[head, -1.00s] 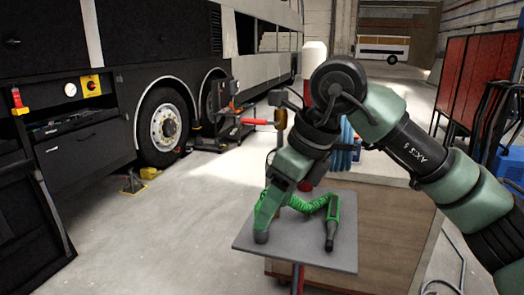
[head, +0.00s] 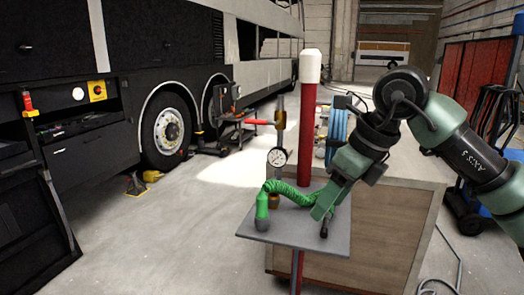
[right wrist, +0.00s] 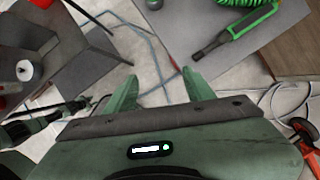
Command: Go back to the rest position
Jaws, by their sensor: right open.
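My right gripper (head: 322,212) is open in the head view, in front of the right part of a grey plate (head: 290,240). In the right wrist view its two green fingers (right wrist: 160,90) stand apart with nothing between them, and the plate's edge (right wrist: 185,35) lies beyond them. A green coiled hose (head: 290,190) lies on the plate, with a green and grey end piece (head: 262,212) at the left. A black and green handle (right wrist: 235,32) shows apart from the fingers in the right wrist view; my gripper partly hides it in the head view. My left gripper is not in view.
A red post with a white top (head: 307,130) rises behind the plate, next to a pressure gauge (head: 277,157). A wooden crate (head: 385,235) stands behind and right. A bus (head: 165,60) fills the left. Open floor (head: 170,240) lies between bus and plate.

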